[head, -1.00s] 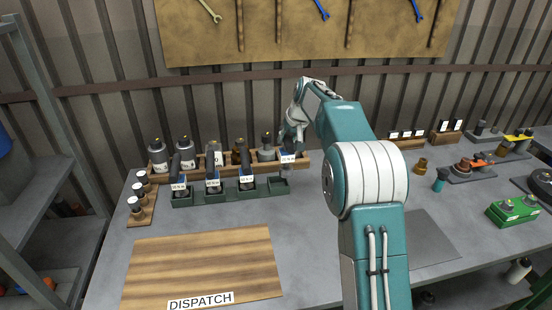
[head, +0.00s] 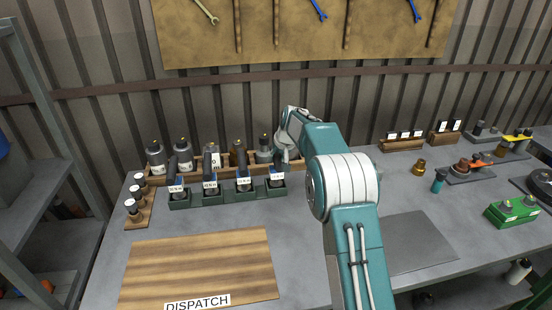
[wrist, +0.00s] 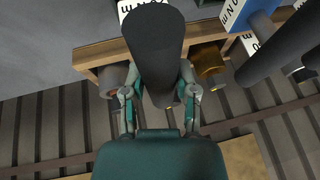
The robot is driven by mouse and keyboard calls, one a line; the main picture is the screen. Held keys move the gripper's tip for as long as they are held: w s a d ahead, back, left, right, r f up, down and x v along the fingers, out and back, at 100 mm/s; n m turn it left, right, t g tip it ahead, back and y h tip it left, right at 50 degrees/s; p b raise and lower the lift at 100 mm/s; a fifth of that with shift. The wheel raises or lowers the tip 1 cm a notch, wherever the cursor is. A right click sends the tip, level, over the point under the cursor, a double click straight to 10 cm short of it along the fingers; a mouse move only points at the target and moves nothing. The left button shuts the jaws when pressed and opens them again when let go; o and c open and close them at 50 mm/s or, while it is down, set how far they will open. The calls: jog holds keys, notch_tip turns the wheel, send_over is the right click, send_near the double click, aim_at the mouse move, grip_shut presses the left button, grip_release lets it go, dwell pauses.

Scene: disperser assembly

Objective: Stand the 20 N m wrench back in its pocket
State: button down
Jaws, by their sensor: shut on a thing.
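The 20 N m wrench (head: 277,178) stands about upright at the rightmost pocket of the dark green rack (head: 230,200), its white label facing the front. Its lower end appears to be inside the pocket; whether it rests on the bottom is hidden. My gripper (head: 282,153) is shut on its upper part, behind the label. In the wrist view, the dark round handle (wrist: 155,40) sits between the two fingers of my gripper (wrist: 158,88). Several similar wrenches (head: 210,183) stand in the other pockets to the left. The label print is too small to read surely.
A wooden rack of bottles (head: 183,155) stands close behind the green rack. A small wooden stand with white-topped pieces (head: 135,205) is at its left. The wooden DISPATCH board (head: 200,265) in front is bare. A brass piece (head: 419,167) stands to the right.

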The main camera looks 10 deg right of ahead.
jog(key=shift+c, duration=1.9)
grip_release()
jog(key=shift+f, duration=0.1)
jog(key=shift+a, duration=0.1)
jog(key=s+d+r, duration=0.1)
jog(key=s+r, duration=1.3)
jog(key=r, duration=0.3)
jog(key=s+a+r+h, duration=0.1)
jog(key=s+r, duration=0.2)
jog(key=s, duration=1)
jog(key=s+f, duration=0.4)
jog(key=s, duration=0.7)
jog(key=s+f+h, duration=0.1)
jog(key=s+f, duration=0.3)
jog(key=s, duration=0.7)
jog(key=shift+t, duration=0.4)
